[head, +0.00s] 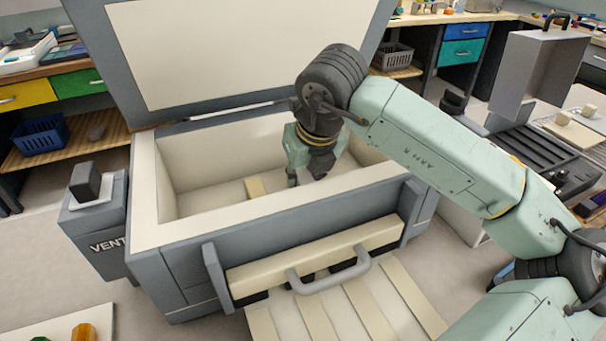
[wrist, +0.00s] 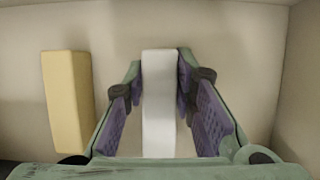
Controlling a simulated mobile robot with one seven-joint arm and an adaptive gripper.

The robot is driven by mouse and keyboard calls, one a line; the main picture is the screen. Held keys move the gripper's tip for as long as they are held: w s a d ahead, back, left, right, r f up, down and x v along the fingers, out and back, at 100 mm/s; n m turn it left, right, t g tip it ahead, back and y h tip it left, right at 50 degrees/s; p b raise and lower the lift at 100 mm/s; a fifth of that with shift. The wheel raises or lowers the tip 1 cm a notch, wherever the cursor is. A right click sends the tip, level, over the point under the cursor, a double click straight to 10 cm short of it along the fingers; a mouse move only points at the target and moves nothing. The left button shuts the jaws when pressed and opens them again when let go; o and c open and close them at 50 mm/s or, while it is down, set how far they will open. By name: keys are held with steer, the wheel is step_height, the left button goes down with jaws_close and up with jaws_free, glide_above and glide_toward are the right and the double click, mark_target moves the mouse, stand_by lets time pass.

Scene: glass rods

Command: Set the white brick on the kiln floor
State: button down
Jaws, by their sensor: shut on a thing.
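The white brick (wrist: 158,105) is between the two fingers of my gripper (wrist: 160,105) in the wrist view. My gripper is shut on it, with a pad on each side. In the head view my gripper (head: 292,180) reaches down inside the open kiln (head: 145,205), and the white brick is hidden there. The kiln floor (wrist: 112,65) is pale and lies below the gripper. Whether the brick touches the floor I cannot tell.
A yellowish brick (wrist: 68,102) is left of my gripper on the kiln floor; it also shows in the head view (head: 255,187). The kiln lid (head: 230,45) stands open behind. A front panel with a handle (head: 328,277) and a vent box (head: 95,215) are outside the kiln.

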steer(key=c, duration=1.3)
jaws_free()
steer(key=shift+f, duration=0.1)
steer(key=shift+r+p, duration=0.25)
steer(key=shift+p, duration=0.1)
steer(key=p+v, duration=0.4)
steer(key=v, duration=0.8)
steer(key=shift+s+d+f, duration=0.1)
steer(key=shift+f, duration=0.05)
